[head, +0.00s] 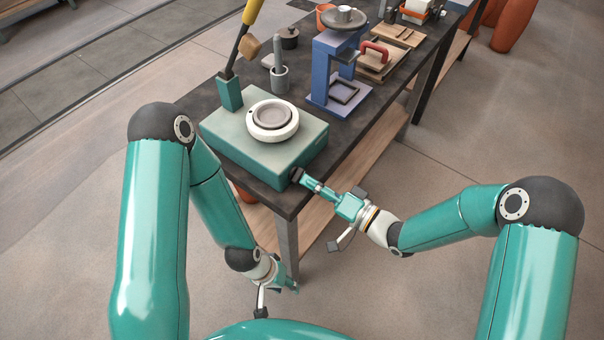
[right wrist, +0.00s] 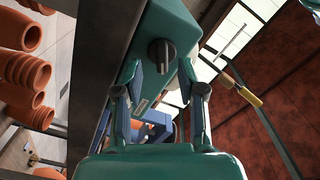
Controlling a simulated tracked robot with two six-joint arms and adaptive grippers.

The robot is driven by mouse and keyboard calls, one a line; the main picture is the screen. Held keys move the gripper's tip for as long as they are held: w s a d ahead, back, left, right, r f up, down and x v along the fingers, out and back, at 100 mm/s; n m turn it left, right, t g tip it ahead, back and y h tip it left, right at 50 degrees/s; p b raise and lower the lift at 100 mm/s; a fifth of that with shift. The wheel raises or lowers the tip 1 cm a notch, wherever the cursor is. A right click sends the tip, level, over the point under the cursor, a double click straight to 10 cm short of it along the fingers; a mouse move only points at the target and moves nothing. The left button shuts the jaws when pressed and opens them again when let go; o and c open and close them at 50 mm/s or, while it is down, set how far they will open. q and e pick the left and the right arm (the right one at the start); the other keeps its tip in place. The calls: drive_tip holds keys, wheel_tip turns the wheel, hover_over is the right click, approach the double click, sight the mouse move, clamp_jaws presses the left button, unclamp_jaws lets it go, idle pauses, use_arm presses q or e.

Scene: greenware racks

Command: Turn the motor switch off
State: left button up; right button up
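The motor switch is a dark round knob (right wrist: 162,52) with a raised grip bar on the side of the teal box (head: 255,153). In the head view the knob (head: 297,174) sits near the box's front right corner, partly covered. My right gripper (right wrist: 161,78) is open, its two fingers spread on either side of the knob's line, with the knob just beyond the fingertips. No contact shows. In the head view the right gripper (head: 308,181) is at the table corner. My left gripper (head: 276,287) hangs low by the table leg; its fingers are too small to read.
A round pale wheel (head: 273,120) is on top of the box. A blue press stand (head: 335,75) and a grey cup (head: 279,78) stand behind on the dark table. A yellow-handled tool (head: 250,15) rises from a teal holder. Floor in front is clear.

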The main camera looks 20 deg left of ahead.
sight(297, 175)
drive_tip(key=shift+x, duration=1.2)
